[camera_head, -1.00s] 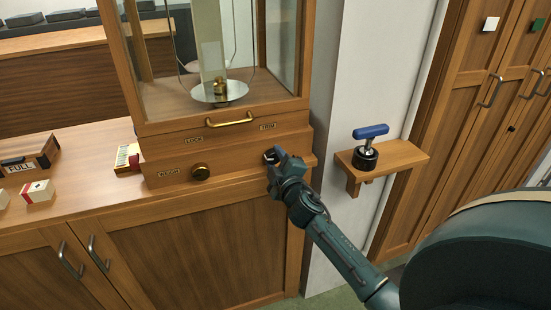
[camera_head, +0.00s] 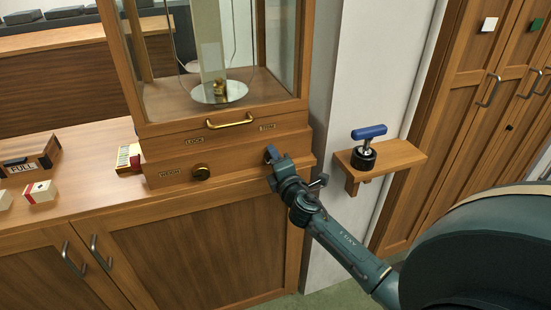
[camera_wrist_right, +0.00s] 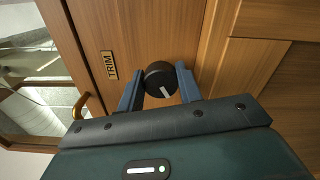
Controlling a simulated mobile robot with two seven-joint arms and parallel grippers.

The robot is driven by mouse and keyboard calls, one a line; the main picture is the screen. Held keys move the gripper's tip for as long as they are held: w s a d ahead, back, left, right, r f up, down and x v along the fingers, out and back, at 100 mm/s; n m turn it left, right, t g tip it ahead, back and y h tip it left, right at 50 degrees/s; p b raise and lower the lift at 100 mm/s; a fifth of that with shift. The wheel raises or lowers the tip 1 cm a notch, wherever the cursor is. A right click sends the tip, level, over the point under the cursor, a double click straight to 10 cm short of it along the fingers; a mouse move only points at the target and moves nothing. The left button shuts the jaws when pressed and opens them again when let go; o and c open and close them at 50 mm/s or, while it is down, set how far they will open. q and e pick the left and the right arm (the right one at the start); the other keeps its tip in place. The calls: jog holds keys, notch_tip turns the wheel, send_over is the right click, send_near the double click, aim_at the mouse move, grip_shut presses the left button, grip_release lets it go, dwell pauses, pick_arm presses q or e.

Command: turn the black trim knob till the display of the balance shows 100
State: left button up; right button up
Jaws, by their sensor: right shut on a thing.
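The balance is a glass-fronted wooden case (camera_head: 222,130) on the counter, with a brass weight on its pan (camera_head: 219,92). The black trim knob (camera_wrist_right: 159,79) sits on the front of its base, beside the TRIM label, with a white mark that points down and slightly right in the right wrist view. My right gripper (camera_wrist_right: 160,88) has one finger on each side of the knob and is shut on it. In the head view the right gripper (camera_head: 270,155) covers the knob. No display reading can be seen. My left gripper is out of view.
A small wall shelf (camera_head: 400,156) holds a blue-handled tool (camera_head: 368,140) near my right arm. Boxes lie on the counter at left.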

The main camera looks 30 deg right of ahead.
dwell(0.5)
jog(key=o, duration=1)
pick_arm(q)
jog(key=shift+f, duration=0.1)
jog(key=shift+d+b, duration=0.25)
jog(key=shift+b, duration=0.4)
pick_arm(e)
jog(key=v, duration=1.3)
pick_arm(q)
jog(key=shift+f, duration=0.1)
pick_arm(e)
jog(key=shift+a, duration=0.1)
